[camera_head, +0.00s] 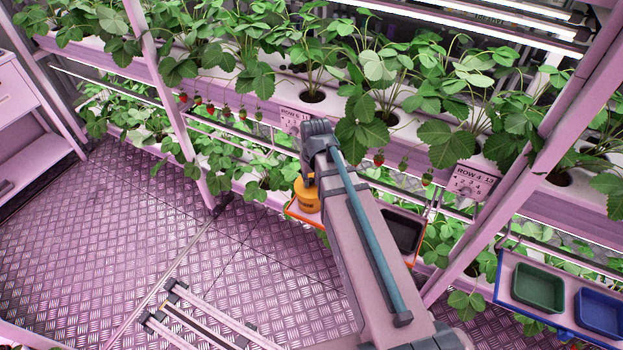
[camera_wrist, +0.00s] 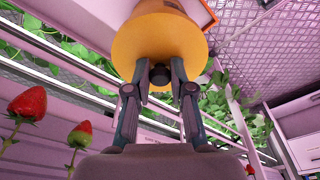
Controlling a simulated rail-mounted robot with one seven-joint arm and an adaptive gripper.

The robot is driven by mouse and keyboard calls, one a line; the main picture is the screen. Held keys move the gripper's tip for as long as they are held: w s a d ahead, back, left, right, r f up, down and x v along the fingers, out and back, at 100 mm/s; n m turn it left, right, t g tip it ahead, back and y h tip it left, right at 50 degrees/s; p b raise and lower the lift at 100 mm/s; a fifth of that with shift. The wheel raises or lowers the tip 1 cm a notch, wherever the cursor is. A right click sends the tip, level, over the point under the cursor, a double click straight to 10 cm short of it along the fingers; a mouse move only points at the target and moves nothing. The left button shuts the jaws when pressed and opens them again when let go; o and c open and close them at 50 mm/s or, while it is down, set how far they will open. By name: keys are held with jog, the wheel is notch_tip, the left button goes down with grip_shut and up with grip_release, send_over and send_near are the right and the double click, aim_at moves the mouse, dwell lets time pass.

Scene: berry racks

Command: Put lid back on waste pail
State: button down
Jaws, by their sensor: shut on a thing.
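The orange waste pail (camera_head: 308,202) stands at the left end of an orange-rimmed tray hung on the rack, partly hidden by my arm. In the wrist view, the round orange lid (camera_wrist: 160,42) fills the top middle. My gripper (camera_wrist: 160,78) has its two fingers closed around the small dark knob (camera_wrist: 160,75) on the lid. A narrower orange body shows beyond the lid's rim at the top edge. The lid looks on or very close to the pail's top; I cannot tell if it is fully seated. In the head view my wrist hides the fingertips.
The orange-rimmed tray (camera_head: 291,211) also holds a dark bin (camera_head: 401,230) right of my arm. A blue tray with a green bin (camera_head: 537,288) and a blue bin (camera_head: 601,313) hangs at the lower right. Strawberry plants and hanging berries (camera_head: 379,159) crowd the rack close by. The metal floor is open on the left.

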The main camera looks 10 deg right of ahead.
dwell(0.3)
jog(key=shift+c, duration=2.3)
grip_release()
jog(key=shift+r, duration=0.1)
jog(key=shift+r+p, duration=2.45)
jog(key=shift+r, duration=0.95)
grip_shut()
jog(key=shift+f, duration=0.2)
